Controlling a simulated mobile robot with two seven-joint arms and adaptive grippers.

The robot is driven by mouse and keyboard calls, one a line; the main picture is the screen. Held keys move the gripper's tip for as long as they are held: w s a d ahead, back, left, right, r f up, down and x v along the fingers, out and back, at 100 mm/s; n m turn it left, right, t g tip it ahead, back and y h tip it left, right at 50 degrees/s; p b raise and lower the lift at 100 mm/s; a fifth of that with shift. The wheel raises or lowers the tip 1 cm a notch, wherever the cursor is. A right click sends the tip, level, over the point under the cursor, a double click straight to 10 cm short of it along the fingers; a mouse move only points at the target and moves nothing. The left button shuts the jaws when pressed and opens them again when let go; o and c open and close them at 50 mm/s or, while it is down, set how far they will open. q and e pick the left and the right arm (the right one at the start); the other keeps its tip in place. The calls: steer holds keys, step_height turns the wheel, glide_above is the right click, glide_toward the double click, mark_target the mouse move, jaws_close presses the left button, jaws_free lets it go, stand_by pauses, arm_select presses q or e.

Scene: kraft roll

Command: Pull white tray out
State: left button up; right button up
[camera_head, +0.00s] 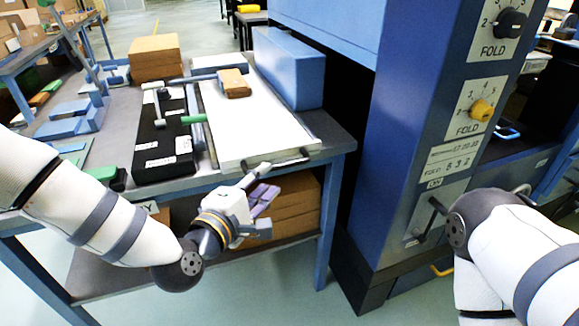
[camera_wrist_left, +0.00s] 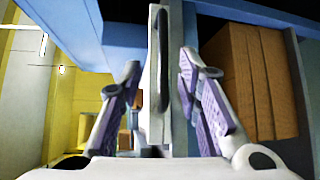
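The white tray (camera_head: 240,125) lies on the table top, its front end at the table's near edge. A dark bar handle (camera_head: 278,163) runs across that front end. My left gripper (camera_head: 266,194) is just in front of and below the handle, with its purple-padded fingers apart. In the left wrist view, the tray's white front (camera_wrist_left: 155,100) and the dark handle (camera_wrist_left: 163,60) line up between the open fingers (camera_wrist_left: 165,100). I see no grip on the handle. My right arm is at the right of the head view, but its gripper does not show.
A small brown box (camera_head: 233,83) lies on the tray's far part. A black case (camera_head: 160,140) lies left of the tray, a long blue box (camera_head: 288,68) right of it. The blue machine (camera_head: 405,130) stands to the right. Cardboard boxes (camera_head: 292,205) sit on the lower shelf.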

mark_target(280, 167)
arm_select(q)
steer(key=x, duration=0.7)
steer(key=shift+w+d+f+b, duration=0.15)
steer(key=shift+d+f+b, duration=0.1)
steer(key=shift+b, duration=0.15)
steer(key=shift+w+d, duration=0.15)
steer(key=shift+w, duration=0.3)
jaws_close()
